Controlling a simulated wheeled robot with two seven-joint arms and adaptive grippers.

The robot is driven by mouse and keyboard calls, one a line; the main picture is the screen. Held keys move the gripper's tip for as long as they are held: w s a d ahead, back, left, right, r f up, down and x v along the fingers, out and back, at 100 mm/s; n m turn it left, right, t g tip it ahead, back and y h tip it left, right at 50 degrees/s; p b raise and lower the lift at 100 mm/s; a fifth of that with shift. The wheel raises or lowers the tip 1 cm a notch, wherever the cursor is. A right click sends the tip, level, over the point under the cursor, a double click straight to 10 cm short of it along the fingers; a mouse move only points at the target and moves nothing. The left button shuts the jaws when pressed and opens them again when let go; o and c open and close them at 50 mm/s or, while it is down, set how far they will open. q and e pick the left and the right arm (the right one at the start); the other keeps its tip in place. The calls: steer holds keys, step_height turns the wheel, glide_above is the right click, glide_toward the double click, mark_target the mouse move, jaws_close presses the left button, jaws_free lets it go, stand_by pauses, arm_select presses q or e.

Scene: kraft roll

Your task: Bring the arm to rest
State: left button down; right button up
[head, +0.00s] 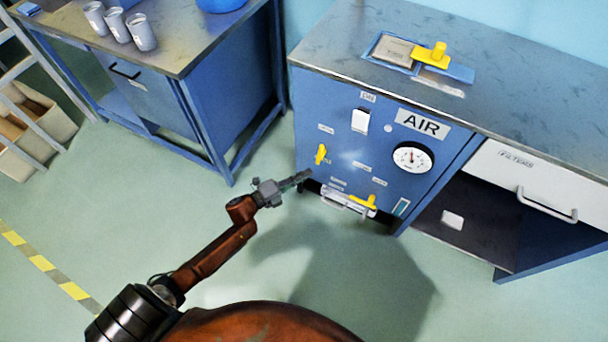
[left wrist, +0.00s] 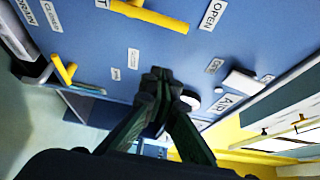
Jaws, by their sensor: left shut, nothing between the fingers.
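My left arm comes in from the lower left in the head view. Its gripper (head: 301,177) is shut and empty in front of the lower left part of the blue AIR cabinet (head: 340,95). In the left wrist view the fingers (left wrist: 160,78) meet at their tips against the blue panel behind. I cannot tell whether the tips touch the panel. A yellow lever (head: 320,154) sits on the panel just above the gripper. Another yellow lever (head: 367,202) is low on the right, beside a pale bar handle (head: 345,201). My right gripper is not in view.
A round gauge (head: 413,158) and a white switch (head: 360,120) are on the panel. A yellow-handled piece (head: 433,56) lies on the cabinet top. A blue workbench (head: 225,100) with cups (head: 141,32) stands at the left. The green floor (head: 130,225) between is open.

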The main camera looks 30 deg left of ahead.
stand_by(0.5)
